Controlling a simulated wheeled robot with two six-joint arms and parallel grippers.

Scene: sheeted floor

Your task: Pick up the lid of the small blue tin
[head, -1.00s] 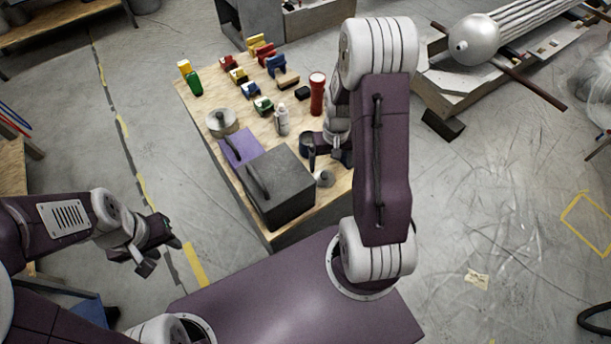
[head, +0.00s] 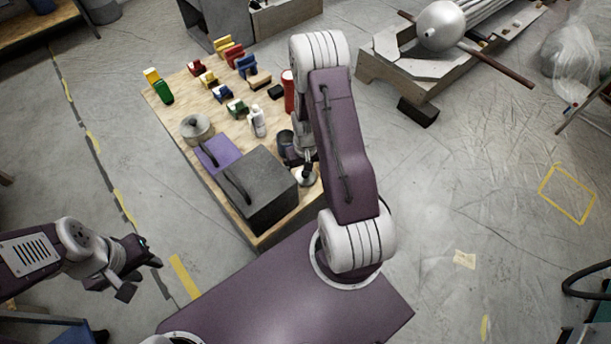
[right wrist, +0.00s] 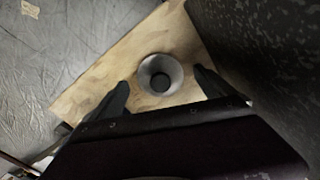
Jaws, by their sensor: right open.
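A small grey round piece with a dark centre, apparently the lid (head: 306,177), lies on the wooden board near its front right edge. It also shows in the right wrist view (right wrist: 174,68), flat on the wood. A small dark blue tin (head: 285,138) stands just behind it, partly hidden by my right arm. My right gripper (head: 300,161) is close above the lid. In the right wrist view my right gripper (right wrist: 161,82) is open, with one finger on each side of the lid and nothing held. My left gripper (head: 142,277) is open and empty, off the board at the left.
A dark grey box with a handle (head: 262,195) stands close left of the lid. A purple sheet (head: 215,153), grey pot (head: 197,130), white bottle (head: 258,122), red cylinder (head: 288,92) and several coloured blocks occupy the board (head: 160,108).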

